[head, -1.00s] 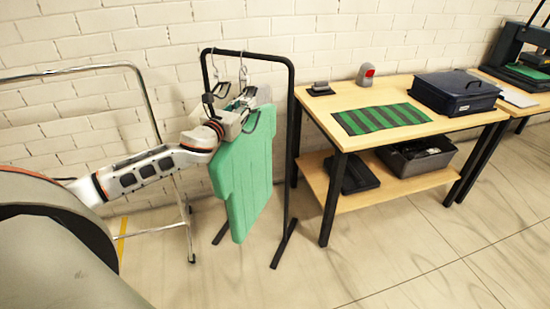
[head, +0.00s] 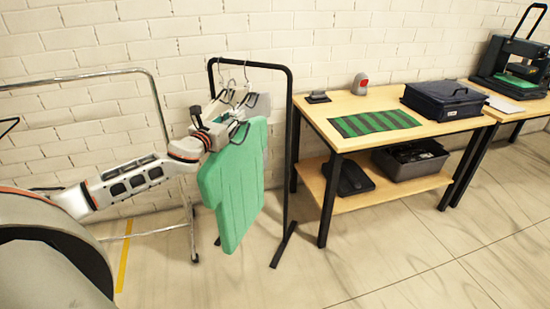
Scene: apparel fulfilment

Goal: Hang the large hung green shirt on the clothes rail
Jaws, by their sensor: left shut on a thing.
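The green shirt (head: 235,190) hangs below my left gripper (head: 228,127), in front of the black stand (head: 289,150). The left gripper is closed at the shirt's hanger, near its top; the fingertips are partly hidden. One hanger hook (head: 232,84) shows just below the black bar and looks apart from it. The chrome clothes rail (head: 75,76) stands at the left, behind my left arm. My right gripper is not in view.
A wooden table (head: 330,112) stands right of the stand, with a green striped cloth (head: 375,123), a scanner-like device (head: 360,84) and a dark box (head: 448,97). A grey bin (head: 410,162) sits on its lower shelf. A heat press (head: 520,60) is at far right. Floor in front is clear.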

